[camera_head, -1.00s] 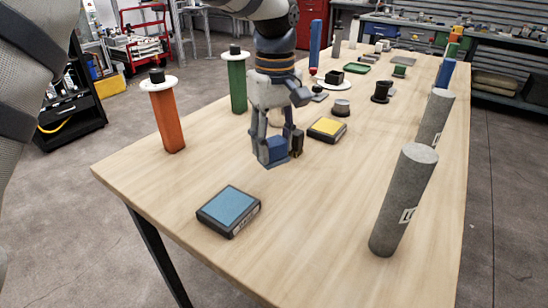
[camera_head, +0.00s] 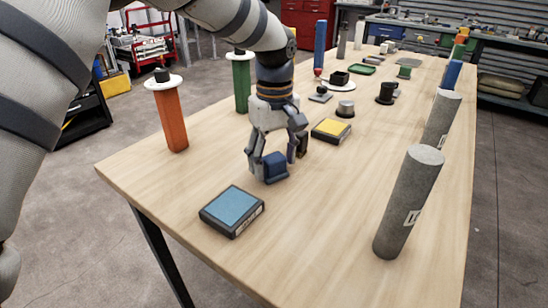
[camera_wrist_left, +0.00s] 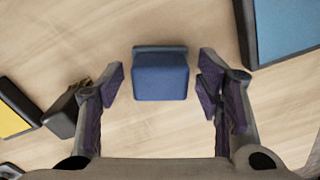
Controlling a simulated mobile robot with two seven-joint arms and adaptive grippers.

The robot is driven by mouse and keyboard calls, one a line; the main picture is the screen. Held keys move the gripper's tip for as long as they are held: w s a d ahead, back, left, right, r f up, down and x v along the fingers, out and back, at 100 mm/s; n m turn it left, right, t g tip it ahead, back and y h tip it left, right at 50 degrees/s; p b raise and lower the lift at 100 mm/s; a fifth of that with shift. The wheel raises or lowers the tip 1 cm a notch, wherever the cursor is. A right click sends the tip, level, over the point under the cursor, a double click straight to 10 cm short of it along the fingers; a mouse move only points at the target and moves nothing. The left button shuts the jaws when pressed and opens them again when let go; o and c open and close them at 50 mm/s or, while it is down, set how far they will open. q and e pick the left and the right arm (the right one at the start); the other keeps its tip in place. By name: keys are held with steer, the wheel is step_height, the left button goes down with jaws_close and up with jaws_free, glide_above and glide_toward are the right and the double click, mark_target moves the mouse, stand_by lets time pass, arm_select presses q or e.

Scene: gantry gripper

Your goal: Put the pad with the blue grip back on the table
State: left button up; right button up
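The blue grip (camera_head: 275,168) of the pad appears as a blue block at my left gripper, in the middle of the table. The wrist view shows this blue grip (camera_wrist_left: 160,78) between the two fingers, with a narrow gap on each side. My left gripper (camera_head: 270,165) points down over it, and its fingers (camera_wrist_left: 161,88) are open around or just above it. The pad seems to rest on the table; its underside is mostly hidden. My right gripper is not in view.
A blue-topped box (camera_head: 233,210) lies nearer me and a yellow-topped box (camera_head: 331,130) lies beyond. A dark block (camera_wrist_left: 64,112) is close beside one finger. Orange (camera_head: 170,118) and green (camera_head: 242,82) posts stand left, grey cylinders (camera_head: 408,205) right. The table's front middle is clear.

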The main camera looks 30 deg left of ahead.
mark_target(274, 157)
arm_select(q)
step_height(274, 157, up, 12)
steer(key=shift+r, duration=0.2)
